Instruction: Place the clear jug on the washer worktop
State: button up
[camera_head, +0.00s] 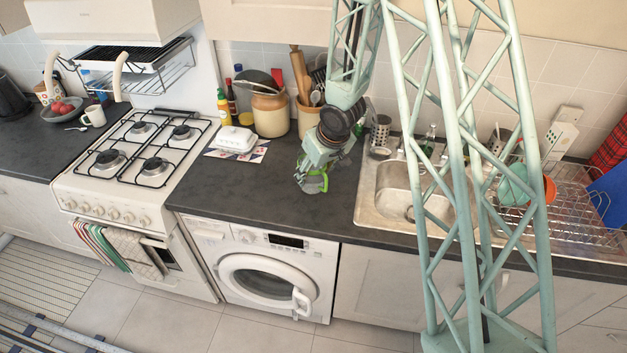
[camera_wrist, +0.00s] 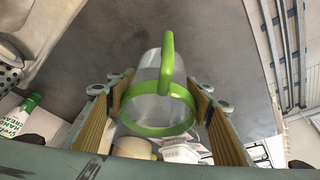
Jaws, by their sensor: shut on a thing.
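The clear jug (camera_head: 313,181) has a bright green rim and handle. In the head view it is at my gripper (camera_head: 318,165), over the dark worktop (camera_head: 255,192) above the washer (camera_head: 268,268). In the wrist view the jug (camera_wrist: 152,105) sits between the two padded fingers of my gripper (camera_wrist: 160,112), its green handle pointing up in the picture. My gripper is shut on the jug. The gripper partly covers the jug in the head view. I cannot tell whether its base touches the worktop.
A white butter dish (camera_head: 236,139) on a patterned mat, a stoneware jar (camera_head: 270,114) and a utensil pot (camera_head: 308,118) stand behind. The sink (camera_head: 385,195) is to the right, the gas stove (camera_head: 140,150) to the left. The worktop's front left is clear.

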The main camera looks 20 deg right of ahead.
aim_at(322, 170)
jog(key=shift+f+b, duration=0.45)
jog(key=shift+f, duration=0.85)
jog(key=shift+f, duration=0.15)
jog(key=o, duration=1.3)
jog(key=shift+r, duration=0.2)
jog(key=shift+p+v, duration=2.25)
jog(key=shift+v, duration=3.7)
jog(key=shift+r, duration=0.1)
